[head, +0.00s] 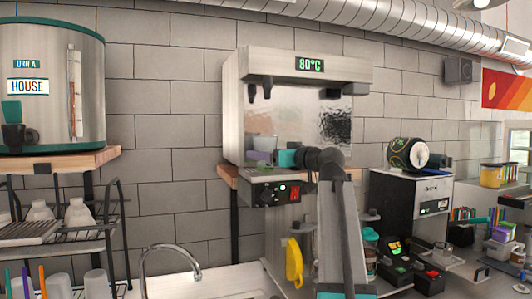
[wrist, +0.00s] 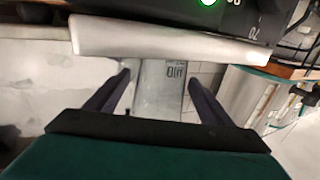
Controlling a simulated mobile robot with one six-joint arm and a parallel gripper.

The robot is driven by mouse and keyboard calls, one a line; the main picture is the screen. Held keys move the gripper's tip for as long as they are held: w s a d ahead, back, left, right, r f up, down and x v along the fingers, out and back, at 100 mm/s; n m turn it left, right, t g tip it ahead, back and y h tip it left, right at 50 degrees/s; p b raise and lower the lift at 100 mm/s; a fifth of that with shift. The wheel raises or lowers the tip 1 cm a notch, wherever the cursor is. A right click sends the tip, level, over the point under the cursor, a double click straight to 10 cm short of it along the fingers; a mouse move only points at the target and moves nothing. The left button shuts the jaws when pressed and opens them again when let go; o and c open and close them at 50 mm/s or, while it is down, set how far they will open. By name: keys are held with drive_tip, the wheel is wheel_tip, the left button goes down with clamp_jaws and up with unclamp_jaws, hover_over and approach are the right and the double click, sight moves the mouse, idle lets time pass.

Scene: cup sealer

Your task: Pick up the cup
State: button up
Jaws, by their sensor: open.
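In the wrist view a pale, see-through cup-like shape (wrist: 160,92) with dark markings shows between the two dark fingers of my gripper (wrist: 160,85). The fingers are apart, one on each side of it, and I cannot tell whether they touch it. The light front edge (wrist: 170,38) of a machine covers its upper part in the picture. In the head view my arm reaches up to the cup sealer (head: 300,65), whose display reads 80°C. My fingertips are hard to make out there. A pale cup-like shape (head: 262,143) shows by the shiny panel; it may be a reflection.
A dark control panel (head: 282,192) sits under the sealer. A rack (head: 60,240) with several cups, and a large urn (head: 50,90) on a wooden shelf, stand at left. A black machine (head: 410,200) stands at right. A faucet (head: 170,255) rises below.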

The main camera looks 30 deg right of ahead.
drive_tip(key=shift+w+a+f+p, duration=0.15)
drive_tip(key=shift+w+p, duration=0.4)
drive_tip(key=shift+w, duration=0.55)
drive_tip(key=shift+w+a+f+p, duration=0.1)
drive_tip(key=shift+w+a+p, duration=0.15)
drive_tip(key=shift+w+p, duration=0.6)
drive_tip(key=shift+w+b, duration=0.2)
drive_tip(key=shift+b, duration=0.1)
drive_tip(key=shift+c, duration=0.5)
drive_tip(key=shift+r, duration=0.1)
drive_tip(key=c, duration=1.4)
